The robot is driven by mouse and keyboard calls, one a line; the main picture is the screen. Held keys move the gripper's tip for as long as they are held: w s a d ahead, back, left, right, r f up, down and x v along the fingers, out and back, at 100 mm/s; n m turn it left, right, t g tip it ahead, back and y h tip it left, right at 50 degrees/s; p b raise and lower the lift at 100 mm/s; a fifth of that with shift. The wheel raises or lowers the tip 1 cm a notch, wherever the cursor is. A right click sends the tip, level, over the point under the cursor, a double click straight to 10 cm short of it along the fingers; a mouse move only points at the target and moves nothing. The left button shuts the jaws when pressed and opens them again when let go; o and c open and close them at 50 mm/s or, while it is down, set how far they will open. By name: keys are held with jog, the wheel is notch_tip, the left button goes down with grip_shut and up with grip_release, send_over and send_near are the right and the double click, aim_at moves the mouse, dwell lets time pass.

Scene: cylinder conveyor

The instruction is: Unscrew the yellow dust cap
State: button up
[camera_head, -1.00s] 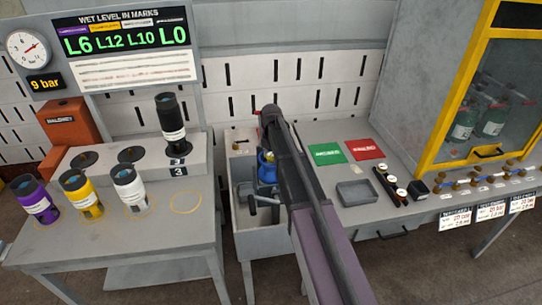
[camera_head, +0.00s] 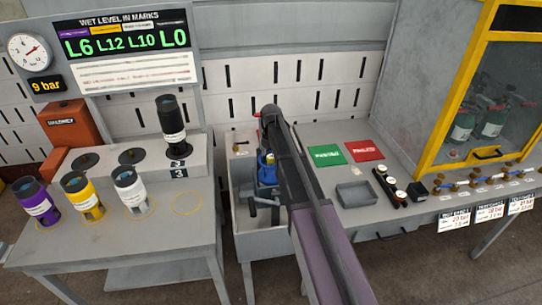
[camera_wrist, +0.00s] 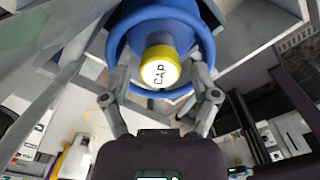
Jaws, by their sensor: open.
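The yellow dust cap (camera_wrist: 160,66) shows in the wrist view, its white face marked CAP. It sits at the end of a blue cylinder (camera_wrist: 158,22) inside a blue ring (camera_wrist: 112,38). My gripper (camera_wrist: 160,88) is open, with one finger on each side of the cap and apart from it as far as I can see. In the head view the blue cylinder (camera_head: 267,168) stands in a grey stand, partly hidden by my arm, and the cap is too small to make out clearly.
A left table (camera_head: 110,250) holds purple (camera_head: 38,202), yellow (camera_head: 80,194), white (camera_head: 131,187) and black (camera_head: 171,122) canisters. On the right bench are a green card (camera_head: 327,155), a red card (camera_head: 364,150), a grey tray (camera_head: 356,194) and a yellow-framed cabinet (camera_head: 437,90).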

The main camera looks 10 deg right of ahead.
jog(key=shift+r+p, duration=0.55)
jog(key=shift+r, duration=0.25)
jog(key=m, duration=0.4)
jog(key=shift+m, duration=1)
jog(key=shift+m, duration=3)
jog(key=shift+m, duration=0.3)
